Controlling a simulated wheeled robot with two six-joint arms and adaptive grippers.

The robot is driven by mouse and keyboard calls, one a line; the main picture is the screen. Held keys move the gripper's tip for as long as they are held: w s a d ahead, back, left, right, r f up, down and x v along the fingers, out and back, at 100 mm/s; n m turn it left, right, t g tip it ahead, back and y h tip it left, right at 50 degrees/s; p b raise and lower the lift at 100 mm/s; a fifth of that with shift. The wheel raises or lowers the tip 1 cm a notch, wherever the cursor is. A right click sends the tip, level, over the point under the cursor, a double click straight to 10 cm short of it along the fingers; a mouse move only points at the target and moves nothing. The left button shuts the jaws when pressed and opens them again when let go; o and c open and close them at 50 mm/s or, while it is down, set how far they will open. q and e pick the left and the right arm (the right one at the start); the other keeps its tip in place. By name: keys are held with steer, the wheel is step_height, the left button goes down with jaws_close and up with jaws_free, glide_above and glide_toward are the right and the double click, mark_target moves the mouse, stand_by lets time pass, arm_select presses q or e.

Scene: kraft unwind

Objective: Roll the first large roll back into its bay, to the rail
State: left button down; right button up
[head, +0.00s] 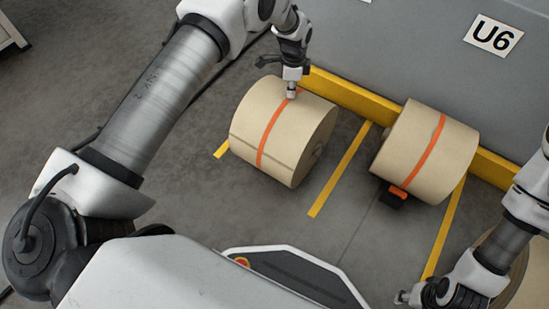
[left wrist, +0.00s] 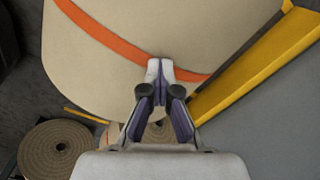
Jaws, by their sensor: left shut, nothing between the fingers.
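A large kraft-paper roll (head: 285,130) with an orange band lies on its side on the grey floor, between two yellow floor lines. The yellow rail (head: 343,93) runs behind it; whether they touch cannot be told. My left gripper (head: 291,92) is shut and empty, at the roll's upper rear side by the band. In the left wrist view its fingertips (left wrist: 160,72) are over the band of the same roll (left wrist: 130,60), with the rail (left wrist: 260,65) to the right; contact is unclear. My right gripper (head: 404,297) is low at the right, its fingers too small to read.
A second banded roll (head: 428,150) lies to the right by the rail, with a black and orange chock (head: 393,196) at its front. Another roll (head: 515,278) is partly hidden behind my right arm. A grey wall with a U6 sign (head: 494,36) stands behind the rail.

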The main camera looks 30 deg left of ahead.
mark_target(299, 91)
arm_select(q)
steer(key=shift+w+d+f+b, duration=0.1)
steer(key=shift+w+f+b, duration=0.15)
steer(key=shift+w+b, duration=0.5)
steer(key=shift+w+r, duration=0.15)
steer(key=shift+w, duration=0.3)
steer(key=w+b, duration=0.2)
steer(key=b, duration=0.1)
steer(key=shift+d+f, duration=0.2)
steer(key=shift+f, duration=0.05)
steer(key=shift+w+r, duration=0.15)
steer(key=shift+w, duration=0.05)
steer(key=shift+w+d+f+b, duration=0.1)
steer(key=shift+w+f+b, duration=0.15)
steer(key=shift+w+b, duration=0.75)
steer(key=shift+w+d+r+b, duration=0.1)
steer(key=shift+w+r+b, duration=0.1)
steer(key=shift+b, duration=0.75)
steer(key=shift+r, duration=0.15)
